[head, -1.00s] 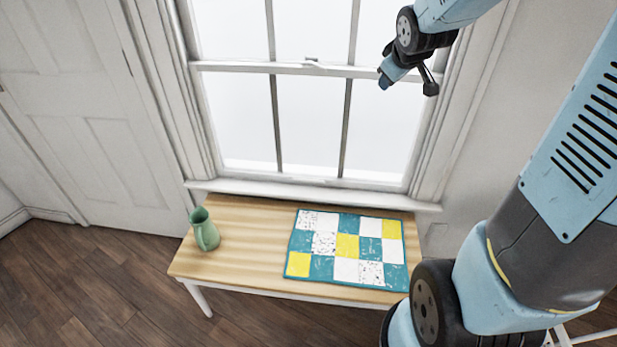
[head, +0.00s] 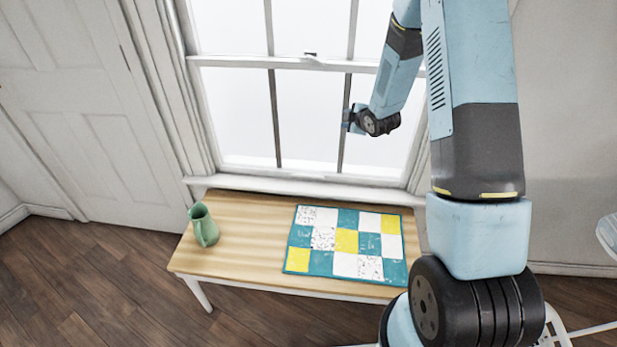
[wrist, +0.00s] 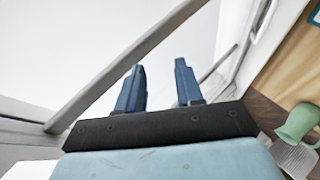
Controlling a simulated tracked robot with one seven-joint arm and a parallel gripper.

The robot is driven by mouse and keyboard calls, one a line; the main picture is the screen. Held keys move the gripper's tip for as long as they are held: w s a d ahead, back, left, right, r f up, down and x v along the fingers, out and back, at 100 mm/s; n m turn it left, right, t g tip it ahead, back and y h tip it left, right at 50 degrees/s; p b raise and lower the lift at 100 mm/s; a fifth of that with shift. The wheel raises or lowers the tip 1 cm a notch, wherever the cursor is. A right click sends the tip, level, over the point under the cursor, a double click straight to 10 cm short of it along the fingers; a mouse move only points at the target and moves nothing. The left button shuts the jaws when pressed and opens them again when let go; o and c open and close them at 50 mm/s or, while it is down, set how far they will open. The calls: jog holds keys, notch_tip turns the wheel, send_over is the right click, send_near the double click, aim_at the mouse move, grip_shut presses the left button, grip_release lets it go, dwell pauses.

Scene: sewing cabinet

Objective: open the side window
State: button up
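The window (head: 300,64) is a white sash window with thin vertical bars and a small catch (head: 310,55) on its middle rail. The lower sash is down, with its bottom rail (head: 290,174) at the sill. My gripper (head: 345,120) is in front of the lower right panes, below the middle rail; I cannot tell whether it touches the window. In the wrist view my two blue fingers (wrist: 159,70) stand apart with nothing between them. A window bar (wrist: 125,72) runs diagonally behind them. My arm hides part of the window's right side.
A wooden table (head: 245,240) stands below the sill. A green jug (head: 204,228) is on its left; it also shows in the wrist view (wrist: 297,122). A patchwork mat (head: 347,240) lies on its right. A white door (head: 75,110) is at left.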

jog(key=a+f+n+y, duration=0.3)
jog(key=f, duration=1.1)
jog(key=n+t+y, duration=0.2)
jog(key=n+y, duration=0.1)
send_near(308, 176)
jog(key=x, duration=1)
jog(key=shift+w+f, duration=0.2)
jog(key=shift+w, duration=0.1)
grip_shut()
